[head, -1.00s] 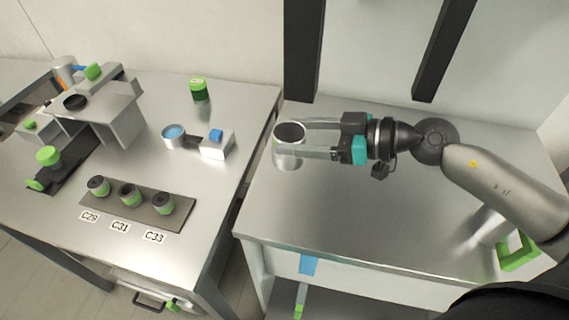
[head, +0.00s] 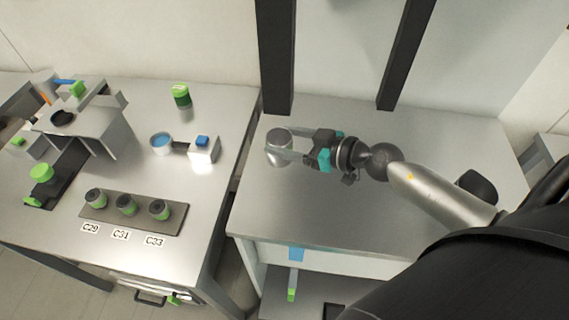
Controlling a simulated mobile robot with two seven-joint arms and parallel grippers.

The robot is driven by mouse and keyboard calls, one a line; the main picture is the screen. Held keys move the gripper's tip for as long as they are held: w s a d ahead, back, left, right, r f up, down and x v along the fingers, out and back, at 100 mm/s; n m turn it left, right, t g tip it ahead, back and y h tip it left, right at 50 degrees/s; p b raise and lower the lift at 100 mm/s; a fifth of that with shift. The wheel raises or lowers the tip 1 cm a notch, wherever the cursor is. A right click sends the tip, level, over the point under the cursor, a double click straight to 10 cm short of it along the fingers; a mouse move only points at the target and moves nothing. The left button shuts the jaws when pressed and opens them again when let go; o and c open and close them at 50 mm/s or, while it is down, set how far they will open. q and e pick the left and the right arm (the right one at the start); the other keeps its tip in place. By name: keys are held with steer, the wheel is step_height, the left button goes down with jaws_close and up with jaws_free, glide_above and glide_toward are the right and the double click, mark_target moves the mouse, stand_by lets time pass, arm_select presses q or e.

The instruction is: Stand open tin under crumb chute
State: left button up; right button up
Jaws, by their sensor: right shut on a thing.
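A shiny metal tin (head: 278,153) is at the left end of the right-hand worktop. Its round top faces up, and it looks roughly upright. My right gripper (head: 292,149) is shut on it from the right, with the fingers along its sides. I cannot tell whether its base touches the worktop. On the left table, a grey machine (head: 108,128) has a dark round opening (head: 62,118) on top. I cannot tell which part is the crumb chute. My left gripper is not in view.
A rack (head: 175,222) with several green-banded pots stands on the left table (head: 215,110). Behind it are a blue-topped cup (head: 161,142), a white block (head: 204,151) and a green-capped jar (head: 181,95). A gap separates the tables. Dark posts (head: 276,60) rise behind the right worktop (head: 330,212).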

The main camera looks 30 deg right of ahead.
steer(key=shift+f+b, duration=1.95)
steer(key=shift+f, duration=0.95)
steer(key=shift+f, duration=0.1)
steer(key=o, duration=1.5)
steer(key=shift+s+d, duration=0.1)
steer(key=shift+s, duration=0.05)
steer(key=p+v, duration=0.1)
steer(key=v, duration=1)
steer(key=shift+s+r, duration=0.3)
steer(key=shift+r, duration=0.05)
steer(key=shift+d, duration=0.15)
